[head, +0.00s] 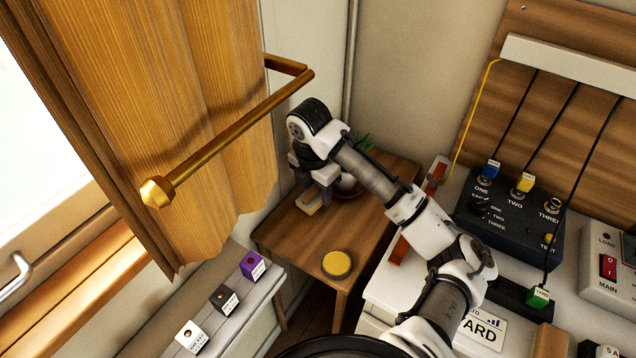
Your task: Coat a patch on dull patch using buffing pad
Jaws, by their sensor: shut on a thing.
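My gripper (318,190) is over the far left part of the small wooden table (290,238). It is shut on a small tan block with a purple part, seemingly the buffing pad (309,203). The pad is low, close to the tabletop; I cannot tell whether it touches. A round yellow-topped tin or disc (337,264) sits near the table's front edge, apart from my gripper. I cannot make out a dull patch; the wood under and behind my gripper is partly hidden.
A potted plant (364,142) stands behind my gripper. A brass curtain rod (235,133) and brown curtain (150,110) hang at left. A ledge with several small labelled cubes (224,298) is at lower left. A black switch box (510,225) stands on the right counter.

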